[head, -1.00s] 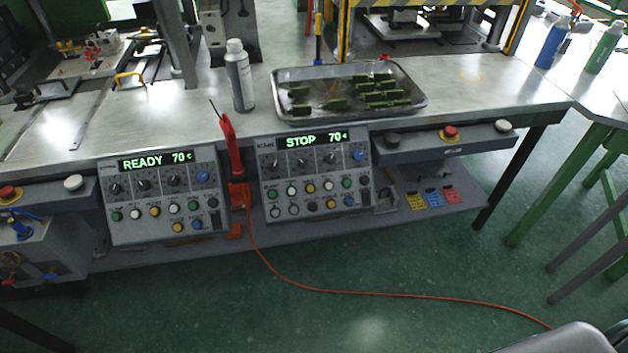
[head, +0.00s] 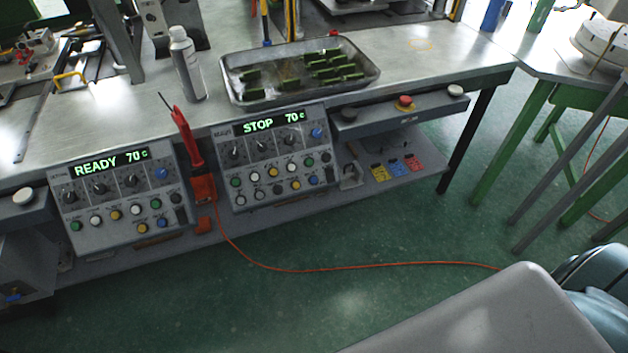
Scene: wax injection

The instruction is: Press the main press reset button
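Two grey control panels hang at the front of the metal bench. The right panel (head: 222,150) has a green display (head: 273,122) that reads STOP 70c. The left panel (head: 60,190) has a display (head: 110,162) that reads READY 70c. On the right panel a blue button (head: 312,180) and a yellow button (head: 295,185) sit in the lower row. The button labels are too small to read, so I cannot tell which is the reset. Neither gripper is in view.
A tray (head: 232,101) with green pieces and a spray bottle (head: 187,65) stand on the bench. A red emergency button (head: 405,101) is right of the panels. A red tool (head: 186,140) stands between them. An orange cable (head: 350,269) crosses the green floor. Green table legs (head: 510,140) stand right.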

